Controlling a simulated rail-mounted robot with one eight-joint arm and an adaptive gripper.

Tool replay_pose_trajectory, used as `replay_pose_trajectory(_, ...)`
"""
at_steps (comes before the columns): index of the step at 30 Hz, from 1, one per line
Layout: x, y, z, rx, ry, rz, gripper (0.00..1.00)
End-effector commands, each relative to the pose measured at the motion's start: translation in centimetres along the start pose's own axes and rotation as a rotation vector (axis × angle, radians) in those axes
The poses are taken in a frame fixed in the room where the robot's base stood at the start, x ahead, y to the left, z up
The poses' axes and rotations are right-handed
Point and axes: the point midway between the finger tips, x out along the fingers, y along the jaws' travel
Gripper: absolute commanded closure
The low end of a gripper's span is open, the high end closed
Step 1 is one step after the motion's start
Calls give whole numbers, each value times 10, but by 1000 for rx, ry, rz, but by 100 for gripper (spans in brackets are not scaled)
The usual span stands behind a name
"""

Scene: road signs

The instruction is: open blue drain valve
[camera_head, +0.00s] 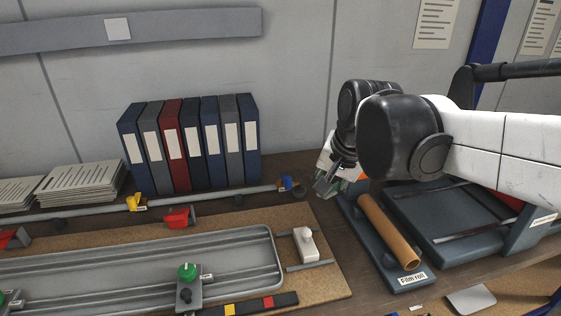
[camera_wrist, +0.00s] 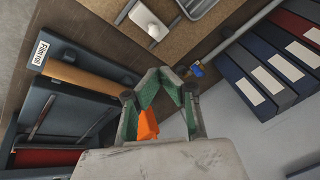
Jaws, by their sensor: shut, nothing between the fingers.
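The blue drain valve (camera_head: 286,183) is a small blue handle near the right end of a grey pipe (camera_head: 225,193) along the back of the bench. It also shows in the wrist view (camera_wrist: 197,70), just beyond my fingertips and to their right. My gripper (camera_head: 322,188) is to the right of the valve, apart from it. In the wrist view, the green-padded fingers of my gripper (camera_wrist: 158,72) come together at their tips, with no object at the tips. An orange piece (camera_wrist: 148,126) shows between the finger bases; I cannot tell what it belongs to.
A yellow valve (camera_head: 134,203) and a red valve (camera_head: 177,217) are farther left. Several binders (camera_head: 190,145) stand behind the pipe. A film roll (camera_head: 388,231) lies in a dark holder right of the cork board (camera_head: 325,280). A white block (camera_head: 306,244) sits on the board.

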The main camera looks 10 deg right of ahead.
Motion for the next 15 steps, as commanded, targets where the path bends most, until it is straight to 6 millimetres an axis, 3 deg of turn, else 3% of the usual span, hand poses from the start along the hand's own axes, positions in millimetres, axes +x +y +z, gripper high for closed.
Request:
replay_pose_trajectory(1, 0, -7, -14, 52, -18, 7, 100)
replay_pose_trajectory(8, 12, -28, -68, 313, -102, 44, 100)
replay_pose_trajectory(15, 37, -44, -121, 582, -184, 100, 100)
